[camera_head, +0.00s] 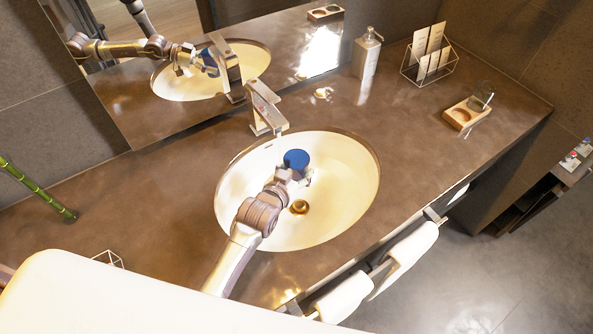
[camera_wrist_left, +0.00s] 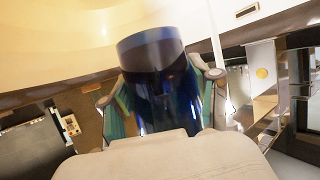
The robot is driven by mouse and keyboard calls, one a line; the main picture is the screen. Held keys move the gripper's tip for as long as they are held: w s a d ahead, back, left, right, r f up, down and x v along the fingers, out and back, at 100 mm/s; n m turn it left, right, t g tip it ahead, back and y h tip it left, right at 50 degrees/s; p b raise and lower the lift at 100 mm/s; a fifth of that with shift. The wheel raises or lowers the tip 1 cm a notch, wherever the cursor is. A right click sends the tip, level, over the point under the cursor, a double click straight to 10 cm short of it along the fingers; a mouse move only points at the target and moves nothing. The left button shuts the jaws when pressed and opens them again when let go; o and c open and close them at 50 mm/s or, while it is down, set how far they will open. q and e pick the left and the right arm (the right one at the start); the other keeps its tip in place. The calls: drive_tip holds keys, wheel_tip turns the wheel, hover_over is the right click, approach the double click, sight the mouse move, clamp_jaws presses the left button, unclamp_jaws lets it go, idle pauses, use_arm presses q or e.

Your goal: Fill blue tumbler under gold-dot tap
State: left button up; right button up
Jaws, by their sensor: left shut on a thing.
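The blue tumbler (camera_head: 296,159) is held over the oval basin (camera_head: 350,190), close to the chrome tap (camera_head: 267,108) and a little below and right of its spout in the head view. My left gripper (camera_head: 294,176) is shut on it. In the left wrist view the tumbler (camera_wrist_left: 158,80) stands between the two fingers, dark blue with a clearer rim. A gold dot (camera_wrist_left: 262,72) shows on a pale metal surface there. I cannot tell whether the tumbler's mouth is directly under the spout, or whether it holds water. My right gripper is not in view.
A soap dispenser (camera_head: 367,54), a wire card rack (camera_head: 429,62) and a wooden tray (camera_head: 466,113) with a clear glass stand at the back right. A bamboo stalk (camera_head: 38,188) is at left. Towels (camera_head: 405,258) hang at the front edge. A mirror (camera_head: 140,112) backs the counter.

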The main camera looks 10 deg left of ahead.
use_arm(q)
drive_tip(key=shift+w+a, duration=0.75)
drive_tip(key=shift+w+a+b, duration=0.55)
drive_tip(key=shift+w+a, duration=1.55)
idle(1.1)
drive_tip(key=s+d+p, duration=0.3)
drive_tip(key=s+d, duration=0.2)
drive_tip(key=shift+s+d+r+p, duration=0.1)
drive_tip(key=shift+s+d+p, duration=0.2)
drive_tip(key=shift+d+p, duration=0.1)
drive_tip(key=shift+s+d, duration=0.15)
drive_tip(key=shift+s, duration=0.1)
